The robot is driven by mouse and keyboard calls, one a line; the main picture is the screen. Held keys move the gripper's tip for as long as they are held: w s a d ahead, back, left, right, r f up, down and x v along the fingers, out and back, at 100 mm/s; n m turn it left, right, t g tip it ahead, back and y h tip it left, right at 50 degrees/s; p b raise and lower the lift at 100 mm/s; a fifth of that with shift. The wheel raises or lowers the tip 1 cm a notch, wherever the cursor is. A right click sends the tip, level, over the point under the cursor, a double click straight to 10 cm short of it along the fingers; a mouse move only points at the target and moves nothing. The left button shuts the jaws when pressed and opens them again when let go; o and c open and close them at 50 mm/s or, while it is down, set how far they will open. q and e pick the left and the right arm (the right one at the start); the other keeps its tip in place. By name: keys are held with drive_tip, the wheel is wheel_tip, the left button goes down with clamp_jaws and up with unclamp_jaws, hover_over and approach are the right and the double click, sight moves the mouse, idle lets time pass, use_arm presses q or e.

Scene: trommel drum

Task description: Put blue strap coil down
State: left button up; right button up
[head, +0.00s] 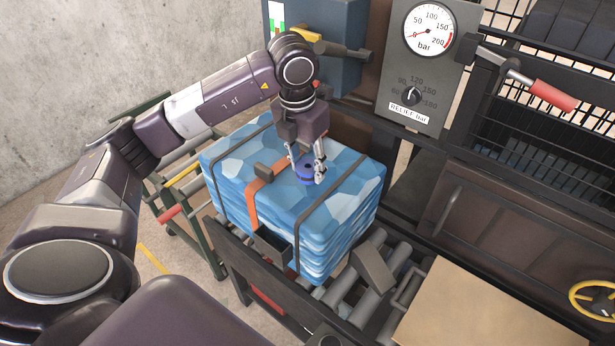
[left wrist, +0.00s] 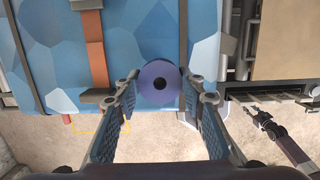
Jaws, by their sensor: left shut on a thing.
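The blue strap coil (head: 306,176) is a small dark-blue ring with a hole, held over the top of the blue wrapped bale (head: 240,170). My left gripper (head: 307,168) points down from above and is shut on the coil. In the left wrist view the coil (left wrist: 146,82) sits between the two fingertips, against the blue bale behind it (left wrist: 60,60). I cannot tell whether the coil touches the bale top. My right gripper (left wrist: 262,116) seems to show small at the right of the left wrist view; its jaws are too small to read.
An orange strap (head: 252,200) and dark straps cross the bale, which rests on a roller conveyor (head: 352,290). A gauge panel (head: 425,60) with a red-handled lever (head: 553,96) stands behind right. A tan board (head: 480,310) lies front right.

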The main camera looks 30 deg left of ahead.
sight(307, 192)
use_arm(q)
wheel_tip(307, 192, down, 5)
drive_tip(key=shift+r+p, duration=0.2)
drive_tip(key=shift+p, duration=0.35)
drive_tip(key=shift+f, duration=0.15)
drive_tip(key=shift+f, duration=0.1)
drive_tip(key=o, duration=0.7)
drive_tip(key=shift+f, duration=0.1)
drive_tip(key=o, duration=0.5)
